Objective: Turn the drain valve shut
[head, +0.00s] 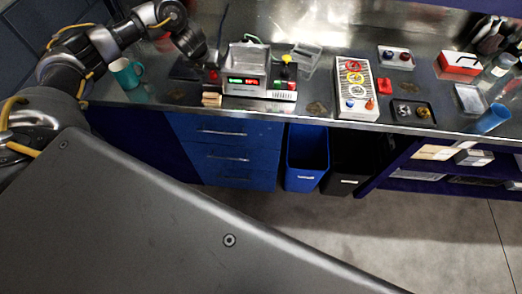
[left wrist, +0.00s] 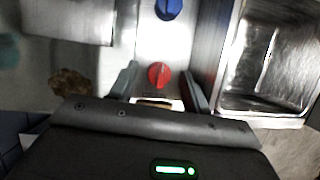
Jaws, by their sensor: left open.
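A red knob (left wrist: 159,75) sits on a pale strip beside a metal basin (left wrist: 222,95); the red knob also shows in the head view (head: 212,75). A blue knob (left wrist: 168,9) is farther back on the same strip. I cannot tell from markings which knob is the drain valve. My left gripper (left wrist: 160,72) is open, with one finger on each side of the red knob; contact is not clear. In the head view my left gripper (head: 203,58) is beside the basin unit (head: 246,57). My right gripper is not in view.
A small wooden block (head: 211,99) is in front of the red knob. A teal mug (head: 126,73) stands to the left. A knobbed panel box (head: 355,90) is on the right. Blue drawers (head: 222,150) and a blue bin (head: 306,160) are below the bench.

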